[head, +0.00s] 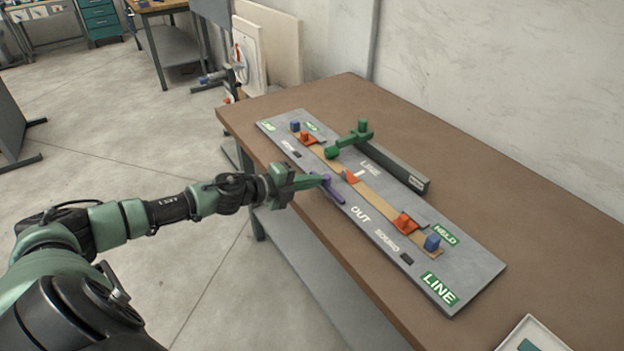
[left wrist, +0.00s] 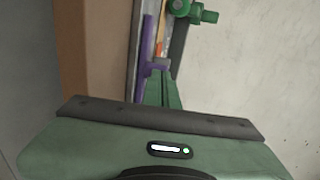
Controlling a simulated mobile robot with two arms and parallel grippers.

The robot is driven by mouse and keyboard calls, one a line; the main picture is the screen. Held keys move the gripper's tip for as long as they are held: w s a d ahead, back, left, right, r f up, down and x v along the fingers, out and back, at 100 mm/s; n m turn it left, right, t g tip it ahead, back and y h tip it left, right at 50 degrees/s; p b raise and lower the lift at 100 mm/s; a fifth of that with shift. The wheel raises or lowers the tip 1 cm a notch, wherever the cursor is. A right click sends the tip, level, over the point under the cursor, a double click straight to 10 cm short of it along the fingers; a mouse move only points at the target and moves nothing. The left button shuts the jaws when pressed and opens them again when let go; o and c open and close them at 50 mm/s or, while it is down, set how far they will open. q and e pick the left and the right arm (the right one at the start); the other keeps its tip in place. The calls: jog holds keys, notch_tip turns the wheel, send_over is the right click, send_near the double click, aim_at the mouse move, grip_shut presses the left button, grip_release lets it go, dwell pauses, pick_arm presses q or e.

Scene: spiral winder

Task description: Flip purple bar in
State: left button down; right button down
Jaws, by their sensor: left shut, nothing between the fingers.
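The purple bar (head: 334,191) lies along the near side of the grey board (head: 450,275), beside the word OUT, in the head view. In the left wrist view the purple bar (left wrist: 149,40) runs up the picture, with a short purple part (left wrist: 157,66) sticking out sideways at its near end. My left gripper (head: 322,179) is shut and empty, with its fingertips at the purple part. In the left wrist view the fingertips (left wrist: 162,80) overlap that part; I cannot tell whether they touch it. My right gripper is not in view.
A green crank-like piece (head: 350,138) and a dark grey block (head: 405,172) stand at the board's far side. Orange pieces (head: 405,222) and blue knobs (head: 432,243) sit along the tan strip. A white tray (head: 533,333) is at lower right.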

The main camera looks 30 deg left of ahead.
aim_at(328, 175)
pick_arm(q)
jog(key=w+p, duration=0.1)
jog(key=w+d+p, duration=0.1)
jog(key=w, duration=0.1)
jog(key=w+p, duration=0.1)
jog(key=shift+w+d+r+p, duration=0.25)
jog(key=shift+d+p, duration=0.1)
jog(key=shift+d, duration=0.05)
jog(key=shift+w+d+f, duration=0.1)
jog(key=shift+w, duration=0.2)
jog(key=shift+s, duration=0.1)
jog(key=shift+f, duration=0.1)
